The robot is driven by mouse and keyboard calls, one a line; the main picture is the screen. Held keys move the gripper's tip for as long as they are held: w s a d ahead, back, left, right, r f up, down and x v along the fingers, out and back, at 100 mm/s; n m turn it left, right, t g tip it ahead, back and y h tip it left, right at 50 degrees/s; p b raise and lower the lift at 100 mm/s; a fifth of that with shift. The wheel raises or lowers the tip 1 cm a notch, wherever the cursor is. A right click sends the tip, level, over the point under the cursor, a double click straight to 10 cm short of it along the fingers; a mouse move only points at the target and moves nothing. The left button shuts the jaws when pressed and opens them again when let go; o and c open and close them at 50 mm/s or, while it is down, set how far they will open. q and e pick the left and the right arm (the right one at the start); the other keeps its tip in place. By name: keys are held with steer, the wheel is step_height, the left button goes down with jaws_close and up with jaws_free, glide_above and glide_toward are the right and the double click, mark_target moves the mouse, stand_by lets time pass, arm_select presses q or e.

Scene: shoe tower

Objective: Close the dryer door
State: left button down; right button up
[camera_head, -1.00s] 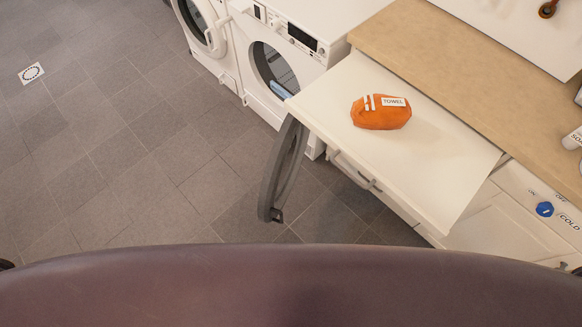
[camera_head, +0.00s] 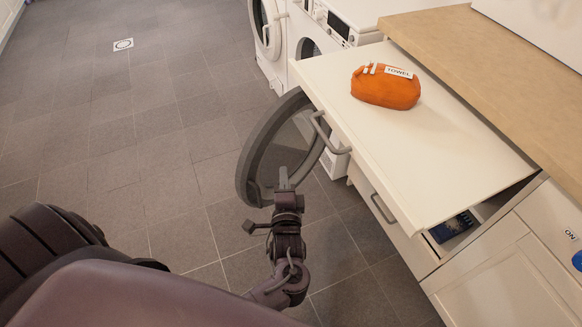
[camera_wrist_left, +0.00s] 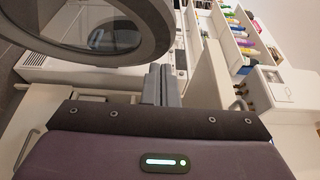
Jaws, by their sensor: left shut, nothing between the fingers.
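The dryer door (camera_head: 248,150) is a round grey frame with dark glass. It stands swung wide open, upright, in front of the white dryer (camera_head: 352,40), whose round opening is partly hidden behind the white pull-out board. My left gripper (camera_head: 284,180) is shut and empty. Its fingertips point up at the near side of the door and overlap it in the head view; I cannot tell whether they touch. In the left wrist view the door (camera_wrist_left: 150,35) fills the upper left, close beside the shut fingers (camera_wrist_left: 161,84). My right gripper is not in view.
An orange towel bundle (camera_head: 388,90) lies on the white pull-out board (camera_head: 440,150), right of the door. Handles (camera_head: 326,135) stick out below the board. Another machine with a round door (camera_head: 268,28) stands farther back. The tiled floor to the left is clear.

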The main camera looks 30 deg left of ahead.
arm_select(q)
glide_toward(270, 130)
steer(key=w+d, duration=0.1)
steer(key=w, duration=0.3)
steer(key=a, duration=0.1)
steer(key=w+a, duration=0.1)
steer(key=a, duration=0.1)
steer(key=shift+b, duration=0.35)
steer(key=shift+w+a, duration=0.1)
steer(key=shift+a, duration=0.3)
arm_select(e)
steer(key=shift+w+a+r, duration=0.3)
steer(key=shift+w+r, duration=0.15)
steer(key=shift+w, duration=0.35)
arm_select(q)
steer(key=shift+a+r, duration=0.1)
